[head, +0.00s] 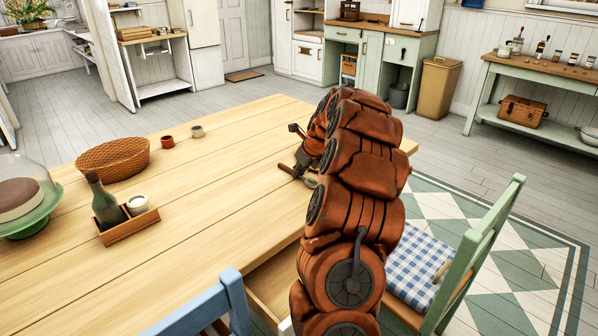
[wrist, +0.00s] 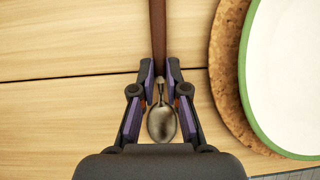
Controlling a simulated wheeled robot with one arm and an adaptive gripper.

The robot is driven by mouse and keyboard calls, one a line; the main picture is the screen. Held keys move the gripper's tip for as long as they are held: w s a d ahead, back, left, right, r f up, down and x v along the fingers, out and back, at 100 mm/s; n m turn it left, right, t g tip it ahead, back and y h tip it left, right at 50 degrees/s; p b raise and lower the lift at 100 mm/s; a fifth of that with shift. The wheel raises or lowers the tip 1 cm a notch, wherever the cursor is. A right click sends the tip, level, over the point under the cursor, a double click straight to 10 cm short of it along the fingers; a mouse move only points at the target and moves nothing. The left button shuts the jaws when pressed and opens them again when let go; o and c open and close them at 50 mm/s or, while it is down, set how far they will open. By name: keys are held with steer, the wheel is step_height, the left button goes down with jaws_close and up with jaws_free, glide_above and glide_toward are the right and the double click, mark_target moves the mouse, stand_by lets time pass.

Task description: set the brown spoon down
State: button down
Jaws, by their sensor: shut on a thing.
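The brown spoon has a brown handle and a metal bowl (wrist: 162,124). In the wrist view its handle runs up the picture and its bowl lies between my fingers, toward the palm. My gripper (wrist: 159,82) is shut on the spoon near where the handle meets the bowl. In the head view my gripper (head: 299,168) is over the far right part of the wooden table (head: 225,165), with the spoon partly showing and my arm hiding much of that area. I cannot tell whether the spoon touches the tabletop.
A white plate with a green rim (wrist: 246,92) rests on a cork mat (wrist: 222,75), right of my gripper. A wicker basket (head: 112,158), two small cups, a wooden caddy with a bottle (head: 106,205) and a domed cake stand occupy the table's left. The middle is clear.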

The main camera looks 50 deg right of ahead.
steer(key=c, duration=1.2)
jaws_free()
steer(key=v, duration=1.2)
